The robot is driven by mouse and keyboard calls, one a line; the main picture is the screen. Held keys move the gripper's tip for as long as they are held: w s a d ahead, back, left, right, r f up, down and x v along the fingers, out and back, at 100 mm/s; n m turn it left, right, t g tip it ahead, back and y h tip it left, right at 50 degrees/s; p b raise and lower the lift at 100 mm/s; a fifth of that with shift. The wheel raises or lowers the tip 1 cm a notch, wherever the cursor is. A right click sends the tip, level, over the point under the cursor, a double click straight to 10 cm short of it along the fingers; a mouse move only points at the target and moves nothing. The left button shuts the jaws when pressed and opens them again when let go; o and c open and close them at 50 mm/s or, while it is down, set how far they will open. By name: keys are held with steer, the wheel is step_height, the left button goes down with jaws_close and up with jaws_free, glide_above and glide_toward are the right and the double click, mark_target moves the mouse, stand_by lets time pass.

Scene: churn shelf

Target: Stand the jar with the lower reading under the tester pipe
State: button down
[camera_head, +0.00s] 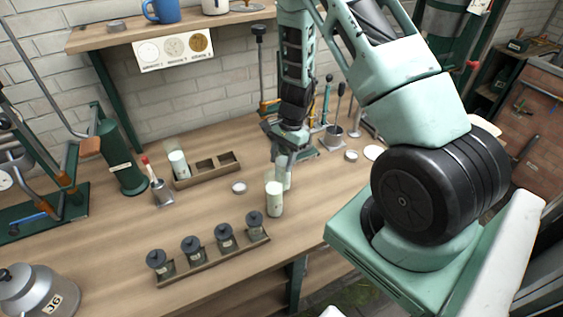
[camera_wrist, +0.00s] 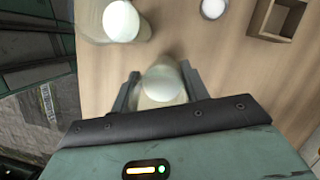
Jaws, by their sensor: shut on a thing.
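My gripper (camera_head: 284,158) points down over the bench and is shut on a glass jar (camera_head: 284,174) with pale contents. In the wrist view the held jar (camera_wrist: 162,82) sits between the two fingers. A second glass jar of white liquid (camera_head: 275,200) stands close in front of it; it also shows in the wrist view (camera_wrist: 121,20). A third white-filled jar (camera_head: 178,163) stands in the left end of a wooden rack (camera_head: 206,177). No reading is legible. I cannot tell for certain which part is the tester pipe, nor whether the held jar touches the bench.
The rack's other two slots look empty. Several dark-lidded jars stand in a tray (camera_head: 205,266) at the front. A small round white disc (camera_head: 239,188) lies on the bench. A stand with a cup (camera_head: 332,136) is behind right.

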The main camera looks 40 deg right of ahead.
steer(key=shift+f, duration=1.15)
steer(key=shift+f, duration=0.15)
steer(key=c, duration=0.7)
jaws_free()
